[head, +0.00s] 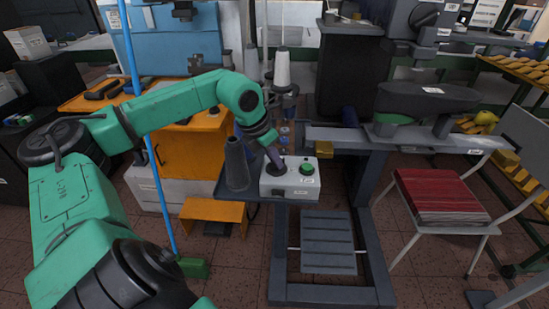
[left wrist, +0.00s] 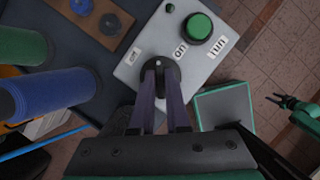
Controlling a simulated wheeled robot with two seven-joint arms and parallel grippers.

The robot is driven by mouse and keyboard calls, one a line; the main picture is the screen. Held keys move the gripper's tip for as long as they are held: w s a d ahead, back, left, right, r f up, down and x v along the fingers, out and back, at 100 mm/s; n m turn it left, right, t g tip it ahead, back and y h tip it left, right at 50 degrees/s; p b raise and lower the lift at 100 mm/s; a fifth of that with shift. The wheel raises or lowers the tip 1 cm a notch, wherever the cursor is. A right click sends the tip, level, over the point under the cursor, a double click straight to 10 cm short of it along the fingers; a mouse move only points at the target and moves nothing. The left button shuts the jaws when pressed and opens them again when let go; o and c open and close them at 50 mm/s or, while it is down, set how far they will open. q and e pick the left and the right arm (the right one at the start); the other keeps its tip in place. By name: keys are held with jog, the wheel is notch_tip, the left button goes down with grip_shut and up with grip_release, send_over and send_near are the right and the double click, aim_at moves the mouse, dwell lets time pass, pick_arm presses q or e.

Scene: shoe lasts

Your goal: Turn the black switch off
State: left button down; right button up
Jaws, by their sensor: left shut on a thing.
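The black switch (left wrist: 160,72) is a round knob on a light grey control box (left wrist: 135,72), which also shows in the head view (head: 279,191). Labels reading "off" (left wrist: 133,56), "on" (left wrist: 180,50) and "run" (left wrist: 219,45) are on the box. My left gripper (left wrist: 163,88) is shut on the black switch, one finger on each side; in the head view (head: 274,160) it reaches the box from above. The fingers partly hide the knob, and I cannot tell which label it points at. My right gripper (left wrist: 280,102) is open and empty, away at the right of the left wrist view.
A green button (left wrist: 198,28) sits beside the switch on the box. A grey cone (head: 237,165) stands left of the box, and blue (left wrist: 52,93) and green (left wrist: 22,46) spools are near. A chair with a red stack (head: 440,195) stands to the right.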

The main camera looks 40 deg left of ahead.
pick_arm(q)
jog(key=n+p, duration=0.1)
jog(key=n+y+p, duration=0.1)
jog(key=shift+w+d+r+n, duration=0.1)
jog(key=shift+d+r+n, duration=0.05)
jog(key=shift+r+n, duration=0.25)
jog(key=shift+n+y+p, duration=0.4)
jog(key=shift+n+p, duration=0.35)
jog(key=shift+n, duration=0.15)
jog(key=shift+f+n+y, duration=0.1)
jog(key=shift+n+y, duration=0.2)
jog(key=shift+n, duration=0.6)
jog(key=shift+f+n+g+y+p, duration=0.1)
jog(key=shift+n+g+y+p, duration=0.45)
jog(key=shift+n, duration=1.05)
jog(key=c, duration=0.9)
grip_release()
jog(key=shift+d+f, duration=0.1)
